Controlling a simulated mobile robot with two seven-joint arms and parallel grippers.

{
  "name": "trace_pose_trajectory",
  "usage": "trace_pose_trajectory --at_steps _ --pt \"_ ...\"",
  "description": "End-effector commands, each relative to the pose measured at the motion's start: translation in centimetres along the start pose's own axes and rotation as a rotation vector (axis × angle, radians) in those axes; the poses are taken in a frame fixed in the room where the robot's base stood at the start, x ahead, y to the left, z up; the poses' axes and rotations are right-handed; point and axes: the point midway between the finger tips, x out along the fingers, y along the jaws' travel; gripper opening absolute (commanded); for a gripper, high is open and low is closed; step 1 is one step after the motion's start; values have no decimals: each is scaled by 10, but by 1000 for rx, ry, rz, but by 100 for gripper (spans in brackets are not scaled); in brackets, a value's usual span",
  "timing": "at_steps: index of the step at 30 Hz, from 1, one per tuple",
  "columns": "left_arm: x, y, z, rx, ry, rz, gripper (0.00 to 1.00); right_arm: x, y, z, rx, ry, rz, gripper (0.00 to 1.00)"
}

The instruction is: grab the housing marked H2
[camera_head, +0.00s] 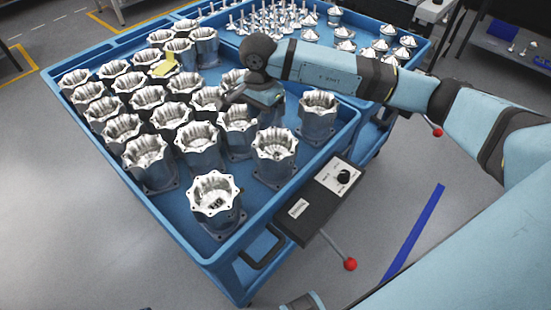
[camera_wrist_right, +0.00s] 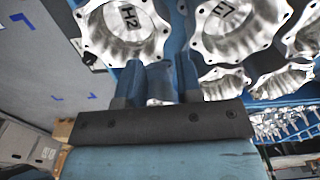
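The housing marked H2 (camera_wrist_right: 127,27) shows at the top left of the right wrist view, a silver, scalloped metal cup with its mark on the inner floor. My right gripper (camera_wrist_right: 162,62) has its two dark fingers apart, with nothing seen held between them. The fingertips lie just below and to the right of H2 in that view; I cannot tell whether they touch it. In the head view my right gripper (camera_head: 262,97) is over the right part of the housings, its fingers mostly hidden. I cannot tell which housing there is H2.
A housing marked E7 (camera_wrist_right: 228,18) sits beside H2. Several more housings fill the blue tray (camera_head: 185,232), including one at its front corner (camera_head: 214,198). A yellow item (camera_head: 165,66) lies among them. A black control box (camera_head: 320,200) is on the tray's side.

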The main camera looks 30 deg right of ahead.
Motion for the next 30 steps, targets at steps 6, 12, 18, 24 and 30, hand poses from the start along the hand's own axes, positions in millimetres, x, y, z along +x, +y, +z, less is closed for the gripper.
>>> trace_pose_trajectory --at_steps 6,12,18,24,30 --pt "-1 -4 0 13 1 -2 0 37 0 1 1 -3 0 33" --pt "-1 -5 0 15 1 -3 0 48 0 1 1 -3 -1 33" --pt "-2 -3 -4 12 5 -3 0 71 -1 3 1 -5 2 33" --pt "-2 -1 -5 8 10 -3 0 96 -1 2 1 -4 0 33" --pt "-2 1 -5 4 9 -1 0 98 -2 2 1 -4 -2 33"
